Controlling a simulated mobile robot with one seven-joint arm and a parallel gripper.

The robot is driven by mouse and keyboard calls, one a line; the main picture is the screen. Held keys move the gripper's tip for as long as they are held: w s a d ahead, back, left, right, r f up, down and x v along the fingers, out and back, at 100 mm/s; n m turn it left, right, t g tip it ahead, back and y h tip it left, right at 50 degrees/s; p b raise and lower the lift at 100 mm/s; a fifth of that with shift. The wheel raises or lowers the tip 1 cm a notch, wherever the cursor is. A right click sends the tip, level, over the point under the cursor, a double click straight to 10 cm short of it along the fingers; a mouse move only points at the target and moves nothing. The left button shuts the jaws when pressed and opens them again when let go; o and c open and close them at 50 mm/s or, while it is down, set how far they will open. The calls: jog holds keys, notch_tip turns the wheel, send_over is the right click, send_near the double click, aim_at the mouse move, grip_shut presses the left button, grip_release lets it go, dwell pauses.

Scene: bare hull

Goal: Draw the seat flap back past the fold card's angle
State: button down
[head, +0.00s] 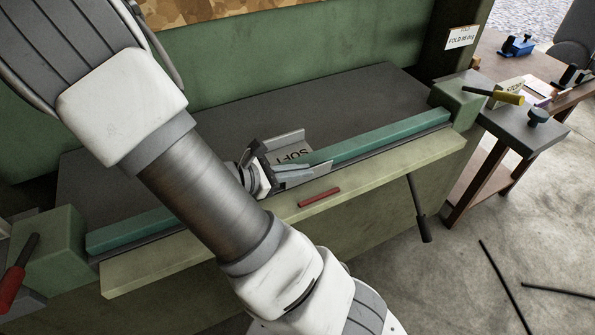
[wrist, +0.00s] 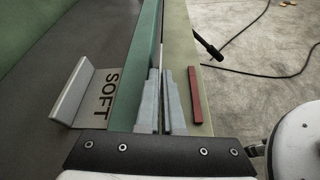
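The sheet-metal seat lies on the dark bed of a folding machine. Its upturned rear flange (head: 290,138) stands behind the printed word SOFT, and also shows in the wrist view (wrist: 74,92). The seat flap (head: 320,168) stands up in front of the green clamp bar (head: 385,136); its thin edge shows beyond my fingertips in the wrist view (wrist: 161,52). My gripper (head: 290,172), also in the wrist view (wrist: 163,75), has its fingers close together, one on each side of the flap. The fold card (head: 461,38) hangs on the right post; its number is too small to read surely.
The pale folding leaf (head: 390,172) runs along the front, carrying a red strip (head: 319,197) and a black handle (head: 418,210). A red-handled lever (head: 17,272) stands left, a yellow-handled one (head: 495,96) right. A wooden table (head: 490,185) stands right; black rods lie on the floor.

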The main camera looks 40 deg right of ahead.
jog(key=shift+s+a+m+t, duration=0.1)
jog(key=shift+s+m+t, duration=0.2)
jog(key=c, duration=1.3)
grip_release()
jog(key=p+v, duration=0.1)
jog(key=v, duration=1.6)
jog(key=shift+w+a+p, duration=0.15)
jog(key=shift+a+p, duration=0.1)
jog(key=shift+p, duration=0.1)
